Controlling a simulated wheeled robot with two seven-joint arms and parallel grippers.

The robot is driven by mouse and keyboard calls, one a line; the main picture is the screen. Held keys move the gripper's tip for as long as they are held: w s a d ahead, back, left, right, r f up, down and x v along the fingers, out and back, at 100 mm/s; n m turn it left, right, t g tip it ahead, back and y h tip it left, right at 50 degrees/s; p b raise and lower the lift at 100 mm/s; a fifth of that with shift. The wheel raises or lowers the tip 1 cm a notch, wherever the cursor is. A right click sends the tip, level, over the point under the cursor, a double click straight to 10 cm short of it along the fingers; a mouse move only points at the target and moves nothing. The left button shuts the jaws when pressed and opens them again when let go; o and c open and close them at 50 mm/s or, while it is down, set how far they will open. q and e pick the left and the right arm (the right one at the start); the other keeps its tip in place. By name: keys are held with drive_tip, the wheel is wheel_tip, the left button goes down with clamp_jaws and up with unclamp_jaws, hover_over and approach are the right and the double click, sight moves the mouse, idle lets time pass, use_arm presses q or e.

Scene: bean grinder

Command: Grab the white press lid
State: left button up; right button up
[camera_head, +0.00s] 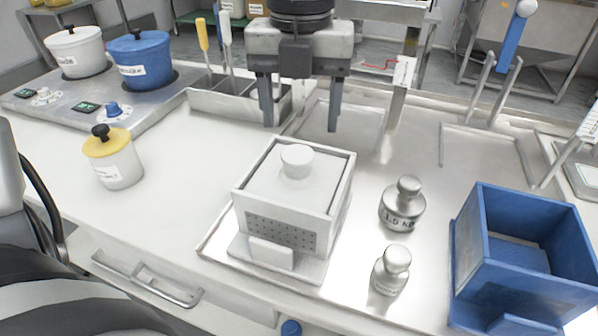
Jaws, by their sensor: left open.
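The white press lid (318,187) has a round white knob (297,160) and sits on top of a white box-shaped press (283,222) in the middle of the table. The front of the press has a dark perforated panel and a small white block. My left gripper (300,125) hangs above and behind the press, fingers pointing down and spread apart, with nothing between them. It appears clear of the knob. My right gripper is out of view.
Two metal weights (402,203) (391,270) stand right of the press. A blue open box (480,255) is further right. A small white pot with a yellow lid (112,157) stands left. Behind are a utensil holder (225,104) and a stove (150,105) with two pots.

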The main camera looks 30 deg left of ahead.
sight(298, 153)
use_arm(q)
wheel_tip(298, 153, down, 8)
drive_tip(key=shift+s+a+r, duration=0.1)
drive_tip(key=shift+a+r, duration=0.05)
drive_tip(key=shift+r, duration=0.1)
drive_tip(key=c, duration=1.1)
drive_tip(key=shift+r, duration=0.1)
drive_tip(key=shift+c, duration=0.2)
